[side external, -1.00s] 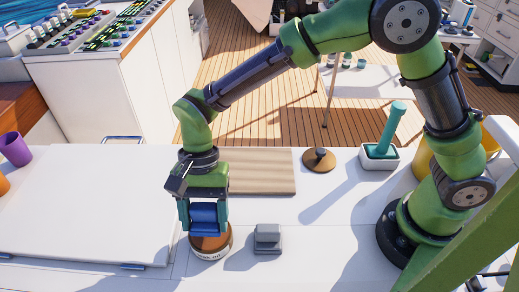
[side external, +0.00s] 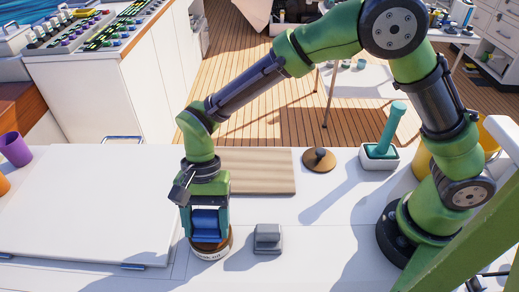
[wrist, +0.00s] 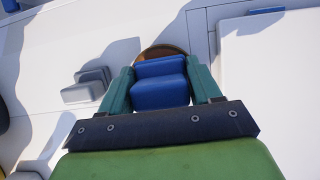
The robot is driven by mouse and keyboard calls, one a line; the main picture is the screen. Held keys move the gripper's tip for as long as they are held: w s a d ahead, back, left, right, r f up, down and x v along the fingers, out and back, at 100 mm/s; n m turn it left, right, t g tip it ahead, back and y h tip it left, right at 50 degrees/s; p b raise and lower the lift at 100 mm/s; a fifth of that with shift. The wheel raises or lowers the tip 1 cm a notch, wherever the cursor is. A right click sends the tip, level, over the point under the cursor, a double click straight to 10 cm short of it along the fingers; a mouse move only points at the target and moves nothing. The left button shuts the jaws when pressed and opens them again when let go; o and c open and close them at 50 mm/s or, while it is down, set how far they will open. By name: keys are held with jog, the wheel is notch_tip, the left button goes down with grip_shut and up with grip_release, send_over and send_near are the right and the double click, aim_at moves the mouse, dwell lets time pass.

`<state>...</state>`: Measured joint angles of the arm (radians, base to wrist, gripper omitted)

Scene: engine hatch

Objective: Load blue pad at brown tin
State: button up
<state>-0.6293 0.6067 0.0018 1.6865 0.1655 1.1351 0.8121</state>
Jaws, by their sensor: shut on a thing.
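My gripper (side external: 207,226) points down at the front middle of the white counter, and it also shows in the wrist view (wrist: 161,85). Its teal fingers are shut on the blue pad (side external: 205,222), which shows between them in the wrist view (wrist: 160,82). The brown tin (side external: 212,252), with a brown top and a pale label band, stands directly under the pad. In the wrist view only the tin's far brown rim (wrist: 160,51) shows beyond the pad. The pad's lower edge is at the tin's top; I cannot tell whether it touches or is inside.
A small grey block (side external: 267,238) stands just right of the tin. A wooden board (side external: 262,172), a brown lidded disc (side external: 319,160) and a teal-handled tool in a white holder (side external: 381,152) lie behind. A large white hatch panel (side external: 85,205) fills the left.

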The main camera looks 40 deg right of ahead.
aim_at(204, 216)
jog(key=shift+f, duration=0.6)
dwell(1.3)
jog(key=shift+r, duration=0.1)
jog(key=shift+r, duration=3.45)
jog(key=w+d+r, duration=0.2)
jog(key=w+d, duration=0.2)
jog(key=d, duration=0.5)
jog(key=w+d+r, duration=0.1)
jog(key=w+d, duration=0.4)
jog(key=d, duration=0.4)
jog(key=s+d+r+n+h, duration=0.1)
jog(key=d+r+n, duration=0.1)
jog(key=d+n, duration=0.2)
jog(key=s+d+r+n+g+h, duration=0.1)
jog(key=d+n, duration=0.4)
jog(key=d, duration=0.5)
jog(key=shift+s+r+h, duration=0.6)
jog(key=shift+r, duration=0.1)
